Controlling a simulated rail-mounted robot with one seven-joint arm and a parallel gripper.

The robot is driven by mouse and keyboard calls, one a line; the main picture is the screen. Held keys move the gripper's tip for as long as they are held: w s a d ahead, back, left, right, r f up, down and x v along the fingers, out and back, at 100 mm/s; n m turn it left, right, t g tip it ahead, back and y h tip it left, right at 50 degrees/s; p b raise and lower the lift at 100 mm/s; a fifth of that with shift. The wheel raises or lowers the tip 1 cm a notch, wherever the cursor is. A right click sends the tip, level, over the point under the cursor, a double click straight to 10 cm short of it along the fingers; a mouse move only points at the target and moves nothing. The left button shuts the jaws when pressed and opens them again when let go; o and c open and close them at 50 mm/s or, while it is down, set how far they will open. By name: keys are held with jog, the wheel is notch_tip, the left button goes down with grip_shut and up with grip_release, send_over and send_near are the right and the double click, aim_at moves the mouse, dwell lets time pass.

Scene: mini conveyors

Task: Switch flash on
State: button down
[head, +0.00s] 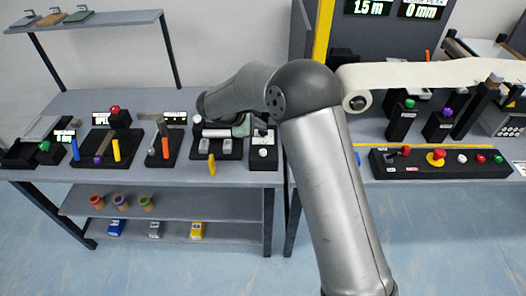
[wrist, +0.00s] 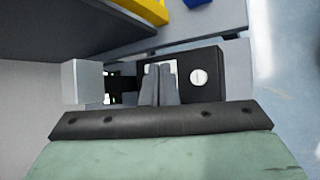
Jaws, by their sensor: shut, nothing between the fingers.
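No label for the flash is readable, so I cannot tell for sure which device it is. A black box with a round white button (wrist: 199,77) lies just beyond and right of my fingertips in the wrist view. In the head view a black box with a white knob (head: 263,153) stands at the right end of the left bench, probably the same one. My gripper (wrist: 158,75) is shut and empty, its two grey fingers together in front of the black box. I cannot tell whether they touch it. In the head view the gripper is partly hidden by my arm.
A pale grey block (wrist: 82,82) stands left of my fingers. A yellow bar (wrist: 145,10) is at the top. The left bench (head: 230,178) holds several black stations left of my gripper. A button panel (head: 440,163) lies on the right bench.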

jog(key=b, duration=0.4)
send_over(260, 152)
notch_tip(260, 152, down, 8)
jog(key=shift+r, duration=0.15)
jog(key=shift+f+b, duration=0.45)
jog(key=shift+b, duration=0.05)
jog(key=shift+f, duration=0.1)
dwell(1.3)
jog(key=shift+f+b, duration=0.3)
jog(key=shift+b, duration=0.2)
jog(key=shift+s+f+b, duration=0.1)
jog(key=shift+f+b, duration=0.35)
jog(key=shift+b, duration=0.05)
dwell(0.4)
jog(key=shift+r, duration=0.1)
jog(key=shift+r+p, duration=0.4)
jog(key=shift+r, duration=0.35)
